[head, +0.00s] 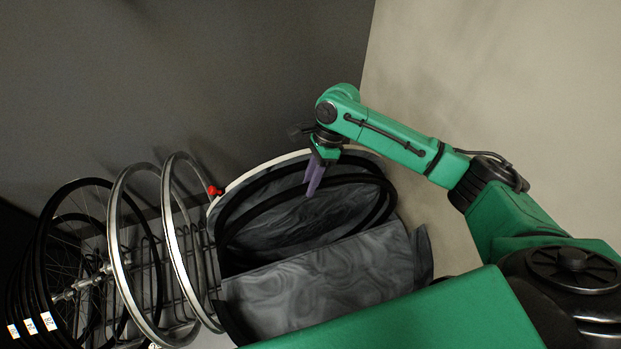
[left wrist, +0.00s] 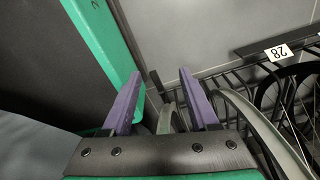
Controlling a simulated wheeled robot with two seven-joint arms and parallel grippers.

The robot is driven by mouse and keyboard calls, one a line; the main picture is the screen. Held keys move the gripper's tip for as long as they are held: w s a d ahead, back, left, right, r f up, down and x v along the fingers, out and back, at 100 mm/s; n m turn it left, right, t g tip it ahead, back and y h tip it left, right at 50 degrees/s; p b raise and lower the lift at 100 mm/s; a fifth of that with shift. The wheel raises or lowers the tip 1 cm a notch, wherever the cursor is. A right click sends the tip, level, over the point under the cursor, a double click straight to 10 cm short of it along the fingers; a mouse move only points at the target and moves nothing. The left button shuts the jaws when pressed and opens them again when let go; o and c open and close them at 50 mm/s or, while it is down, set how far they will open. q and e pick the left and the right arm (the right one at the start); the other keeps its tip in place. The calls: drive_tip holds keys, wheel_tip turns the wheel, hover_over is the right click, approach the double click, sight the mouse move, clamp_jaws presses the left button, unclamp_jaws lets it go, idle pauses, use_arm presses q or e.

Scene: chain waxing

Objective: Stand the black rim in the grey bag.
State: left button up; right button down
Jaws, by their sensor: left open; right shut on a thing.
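The grey bag (head: 325,272) stands open against the dark wall in the head view, with a pale edge along its back flap. The black rim (head: 262,199) is inside the bag's opening, leaning near the back flap; its lower part is hidden behind the front panel. My right gripper (head: 314,182) points down, its purple fingers shut on the rim's upper edge. A second dark curve runs close behind the rim; I cannot tell if it is part of the bag. My left gripper (left wrist: 160,88) is open and empty in the left wrist view, pointing towards a rack.
Silver rims (head: 122,262) stand in a wire rack (head: 185,290) left of the bag. Black spoked wheels (head: 42,262) with numbered labels are at the far left. A label reading 28 (left wrist: 279,52) is on the rack. A red piece (head: 213,191) sits at the bag's left edge.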

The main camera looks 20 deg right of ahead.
drive_tip(key=shift+f, duration=0.15)
wheel_tip(320, 180, up, 3)
drive_tip(key=p, duration=0.4)
drive_tip(key=shift+f, duration=0.3)
